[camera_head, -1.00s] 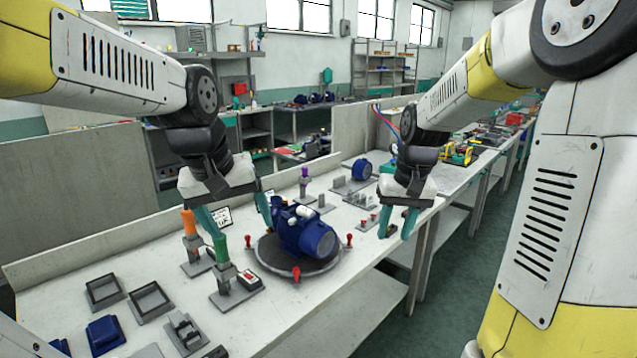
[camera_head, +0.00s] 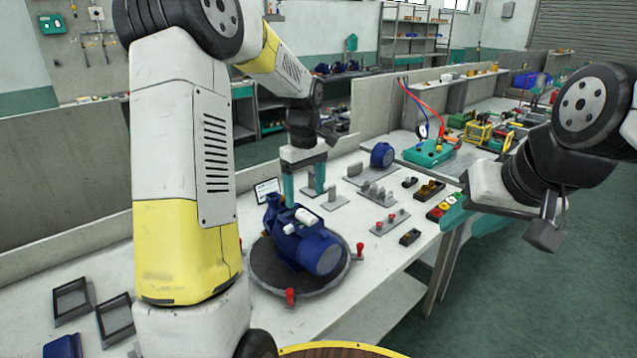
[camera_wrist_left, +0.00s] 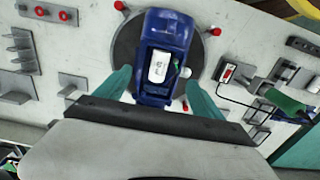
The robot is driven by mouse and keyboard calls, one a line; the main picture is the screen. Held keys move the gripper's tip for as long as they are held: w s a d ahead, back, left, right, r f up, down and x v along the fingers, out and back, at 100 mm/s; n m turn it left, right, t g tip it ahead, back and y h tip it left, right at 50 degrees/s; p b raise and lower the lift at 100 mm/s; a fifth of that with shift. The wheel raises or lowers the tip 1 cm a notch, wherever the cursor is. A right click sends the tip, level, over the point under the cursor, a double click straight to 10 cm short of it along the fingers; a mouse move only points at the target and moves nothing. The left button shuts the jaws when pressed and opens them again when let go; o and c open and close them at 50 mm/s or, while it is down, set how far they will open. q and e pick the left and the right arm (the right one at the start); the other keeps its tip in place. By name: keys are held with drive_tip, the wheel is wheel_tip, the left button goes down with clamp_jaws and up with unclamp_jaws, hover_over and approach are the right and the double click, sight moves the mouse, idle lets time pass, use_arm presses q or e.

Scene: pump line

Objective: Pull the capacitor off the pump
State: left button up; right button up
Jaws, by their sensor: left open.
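The blue pump (camera_head: 318,250) lies on a round dark turntable (camera_head: 268,278) on the bench. The white capacitor (camera_head: 304,215) sits on top of it. In the left wrist view the capacitor (camera_wrist_left: 158,66) is a white rounded block on the pump, with a dark green piece beside it. My left gripper (camera_head: 304,194) points down at the pump's far side. In the wrist view its teal fingers are apart, one to each side of the pump, with nothing held. My right gripper (camera_head: 455,216) is off to the right near the bench edge, pointing left; its finger gap is unclear.
Red-knobbed clamps (camera_head: 290,297) stand around the turntable rim. A blue motor (camera_head: 382,155), grey fixtures (camera_head: 370,190) and a button box (camera_head: 440,208) stand farther along the bench. Empty trays (camera_head: 72,299) lie at left. My left arm hides part of the bench.

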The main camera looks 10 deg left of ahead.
sight(306, 215)
use_arm(q)
drive_tip(key=shift+f, duration=2.15)
drive_tip(key=shift+f, duration=0.45)
drive_tip(key=shift+f, duration=0.25)
drive_tip(key=shift+s+f, duration=0.1)
drive_tip(key=shift+f, duration=0.15)
drive_tip(key=shift+s+f, duration=0.2)
drive_tip(key=shift+f, duration=0.2)
drive_tip(key=c, duration=1.3)
